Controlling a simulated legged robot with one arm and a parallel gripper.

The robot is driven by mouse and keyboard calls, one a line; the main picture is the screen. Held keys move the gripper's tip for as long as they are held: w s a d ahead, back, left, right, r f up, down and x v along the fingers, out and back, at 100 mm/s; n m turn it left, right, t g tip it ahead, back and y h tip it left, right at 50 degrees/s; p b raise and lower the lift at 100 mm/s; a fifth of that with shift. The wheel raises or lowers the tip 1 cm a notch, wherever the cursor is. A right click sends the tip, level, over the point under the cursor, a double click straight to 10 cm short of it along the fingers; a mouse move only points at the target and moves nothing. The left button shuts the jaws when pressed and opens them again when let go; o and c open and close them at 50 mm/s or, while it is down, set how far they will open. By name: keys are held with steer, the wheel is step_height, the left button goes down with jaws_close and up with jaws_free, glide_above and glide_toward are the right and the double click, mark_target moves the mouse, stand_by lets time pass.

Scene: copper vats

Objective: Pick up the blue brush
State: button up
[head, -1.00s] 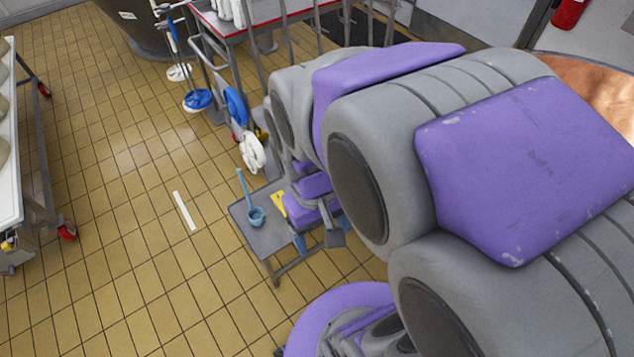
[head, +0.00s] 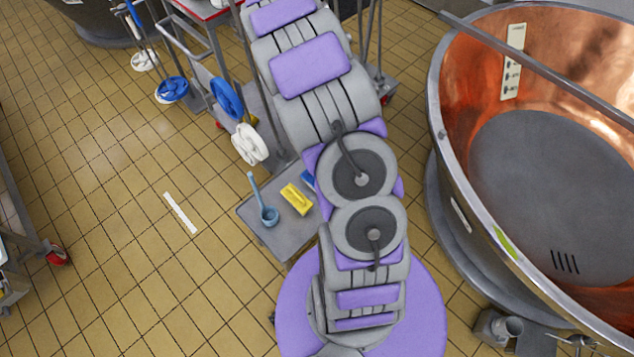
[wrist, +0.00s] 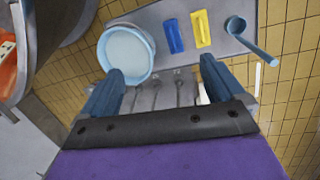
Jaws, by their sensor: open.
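The blue brush (wrist: 173,36) lies on a grey tray-like surface (wrist: 222,43) in the wrist view, left of a yellow brush (wrist: 200,28). In the head view only a bit of the blue brush (head: 308,180) shows beside my arm, which hides the rest. My gripper (wrist: 161,65) is open and empty in the wrist view. Its two fingers are spread, and the blue brush appears beyond the gap between them, apart from both. The gripper cannot be made out in the head view.
A blue ladle (head: 268,212) lies by the yellow brush. In the wrist view a light-blue bucket (wrist: 126,50) stands left of the blue brush, close to the left finger. A large copper vat (head: 450,140) stands at right. The tiled floor (head: 120,240) at left is mostly clear.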

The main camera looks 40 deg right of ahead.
steer(key=shift+n+t+y, duration=0.8)
steer(key=shift+y, duration=0.1)
steer(key=w+d+f+b, duration=0.1)
steer(key=f, duration=1.2)
steer(key=w+d+f+b, duration=0.1)
steer(key=d+f, duration=0.1)
steer(key=f, duration=1.1)
steer(key=w+d+f+b, duration=0.1)
steer(key=w+f+b, duration=0.1)
steer(key=f, duration=1.1)
steer(key=shift+d+f, duration=0.2)
steer(key=shift+d, duration=0.2)
steer(key=shift+a+f+b, duration=0.15)
steer(key=shift+f+b, duration=0.2)
steer(key=shift+f, duration=0.4)
steer(key=f, duration=0.1)
steer(key=f+b, duration=0.1)
steer(key=f, duration=0.1)
steer(key=f+b, duration=0.1)
steer(key=shift+w+f, duration=0.25)
steer(key=shift+f, duration=0.15)
steer(key=c, duration=1.3)
steer(key=shift+r, duration=0.15)
